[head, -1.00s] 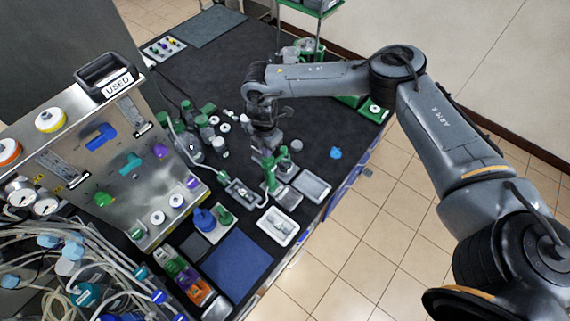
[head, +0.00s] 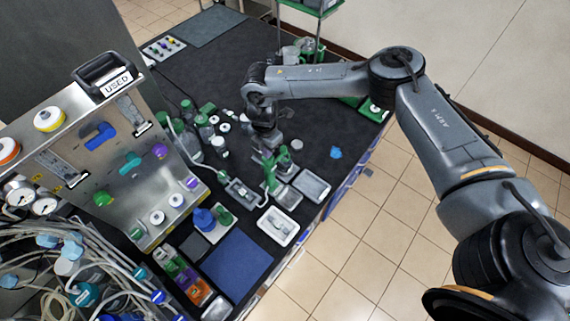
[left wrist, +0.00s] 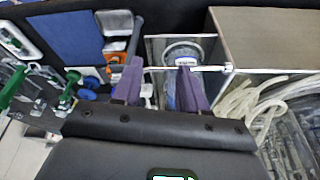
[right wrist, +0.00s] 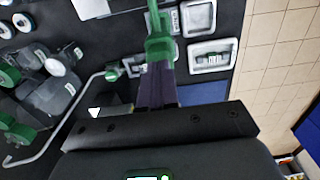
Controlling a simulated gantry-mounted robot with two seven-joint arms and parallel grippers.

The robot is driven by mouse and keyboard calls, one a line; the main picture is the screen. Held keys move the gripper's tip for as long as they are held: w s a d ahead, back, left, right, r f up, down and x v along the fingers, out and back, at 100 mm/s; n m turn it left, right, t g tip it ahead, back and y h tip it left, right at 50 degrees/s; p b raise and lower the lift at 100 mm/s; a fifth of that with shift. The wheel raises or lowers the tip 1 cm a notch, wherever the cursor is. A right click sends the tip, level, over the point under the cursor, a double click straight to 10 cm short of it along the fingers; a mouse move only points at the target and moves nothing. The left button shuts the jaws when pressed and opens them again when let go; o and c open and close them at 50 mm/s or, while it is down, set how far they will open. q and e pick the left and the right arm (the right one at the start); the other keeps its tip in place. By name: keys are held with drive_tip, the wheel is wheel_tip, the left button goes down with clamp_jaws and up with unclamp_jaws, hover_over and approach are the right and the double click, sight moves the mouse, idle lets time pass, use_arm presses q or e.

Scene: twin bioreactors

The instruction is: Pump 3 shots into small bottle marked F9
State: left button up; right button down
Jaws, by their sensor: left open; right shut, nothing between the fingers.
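A green dispenser pump (head: 270,176) stands near the right edge of the dark bench. It shows large in the right wrist view (right wrist: 158,42). My right gripper (head: 268,157) points down over the pump, shut with nothing between its fingers. In the right wrist view its dark fingertips (right wrist: 157,72) overlap the pump head; I cannot tell whether they touch. A green-capped bottle (head: 284,159) stands beside the pump. No F9 marking is readable, and the pump's outlet is unclear. My left gripper (left wrist: 158,72) is open and empty, its purple fingers apart; it is outside the head view.
White tray (head: 278,241), grey tray (head: 313,186) and blue mat (head: 237,262) lie near the pump. Several bottles (head: 190,143) stand left of my right gripper. A steel panel (head: 130,205) with knobs and tubing fills the left. The far bench is mostly clear.

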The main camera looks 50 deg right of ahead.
drive_tip(key=shift+f+b, duration=0.6)
drive_tip(key=shift+f, duration=0.85)
drive_tip(key=shift+r, duration=0.15)
drive_tip(key=shift+r+p, duration=1.7)
drive_tip(key=shift+p, duration=0.25)
drive_tip(key=shift+f, duration=0.25)
